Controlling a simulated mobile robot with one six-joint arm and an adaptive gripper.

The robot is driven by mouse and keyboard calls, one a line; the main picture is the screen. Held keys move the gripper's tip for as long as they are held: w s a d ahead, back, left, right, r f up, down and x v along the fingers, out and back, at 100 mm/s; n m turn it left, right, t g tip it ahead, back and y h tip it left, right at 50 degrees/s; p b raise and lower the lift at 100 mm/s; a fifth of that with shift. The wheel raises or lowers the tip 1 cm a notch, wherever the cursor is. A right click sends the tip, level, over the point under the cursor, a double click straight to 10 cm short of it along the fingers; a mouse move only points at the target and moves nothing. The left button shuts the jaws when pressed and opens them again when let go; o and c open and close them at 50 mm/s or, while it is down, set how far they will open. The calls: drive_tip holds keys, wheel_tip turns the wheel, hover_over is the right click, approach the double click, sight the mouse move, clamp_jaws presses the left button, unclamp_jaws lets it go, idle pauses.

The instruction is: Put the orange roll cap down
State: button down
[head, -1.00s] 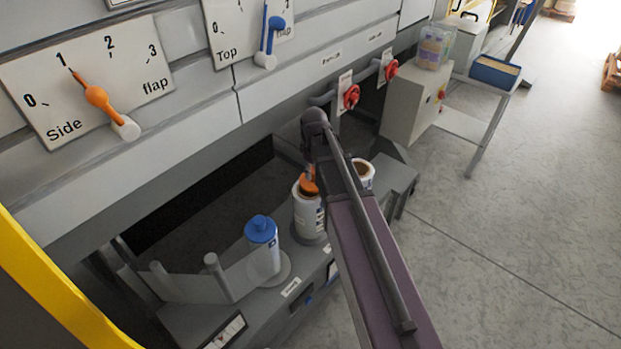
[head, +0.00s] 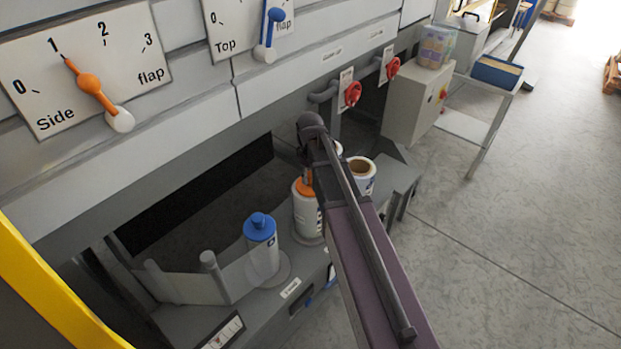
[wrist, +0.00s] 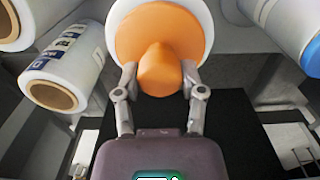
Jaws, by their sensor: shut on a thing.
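The orange roll cap (wrist: 160,42) is in the middle of the wrist view, at the end of a white roll (wrist: 121,9). My gripper (wrist: 159,78) is shut on the cap's knob, one finger on each side. In the head view the orange cap (head: 303,187) sits at the top of the upright white roll (head: 307,218), partly hidden by my arm. I cannot tell whether the cap is fully seated on the roll.
A roll with a blue cap (head: 260,226) stands to the left. An uncapped roll (head: 361,176) with a brown core stands to the right. Orange (head: 90,85) and blue (head: 270,35) levers and red knobs (head: 352,94) are on the machine above. Open floor lies right.

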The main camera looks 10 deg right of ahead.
sight(310, 175)
idle(0.3)
drive_tip(key=shift+c, duration=1)
unclamp_jaws()
drive_tip(key=shift+r, duration=0.1)
wheel_tip(310, 175, up, 12)
drive_tip(key=p, duration=1.2)
drive_tip(key=shift+s, duration=0.1)
drive_tip(key=s+m, duration=0.7)
drive_tip(key=s, duration=0.9)
